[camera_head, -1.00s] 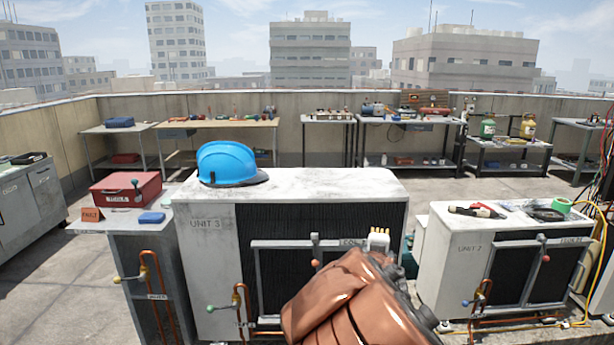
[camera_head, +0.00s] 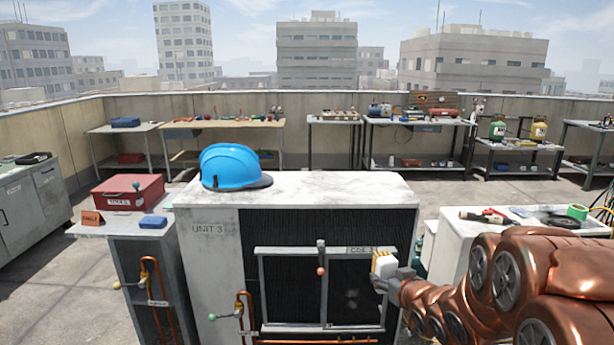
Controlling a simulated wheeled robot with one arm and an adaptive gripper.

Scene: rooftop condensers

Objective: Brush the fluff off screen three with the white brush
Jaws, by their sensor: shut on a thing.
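The unit labelled UNIT 3 (camera_head: 212,260) stands in the middle with a dark screen (camera_head: 293,285) in a grey frame, under a label that appears to read COIL 3. A faint pale patch, like fluff (camera_head: 352,298), shows on the right half of the screen. My gripper (camera_head: 391,277) is shut on the white brush (camera_head: 383,261) at the right edge of the screen frame. The pale brush head points up and left. The fingers are small in view, and I cannot tell whether the brush touches the frame.
A blue hard hat (camera_head: 232,166) sits on top of UNIT 3. A small lever (camera_head: 321,260) stands in the middle of the screen frame. Copper pipes and valves (camera_head: 240,310) run at the lower left. A second white unit (camera_head: 452,232) stands at right, partly behind my arm.

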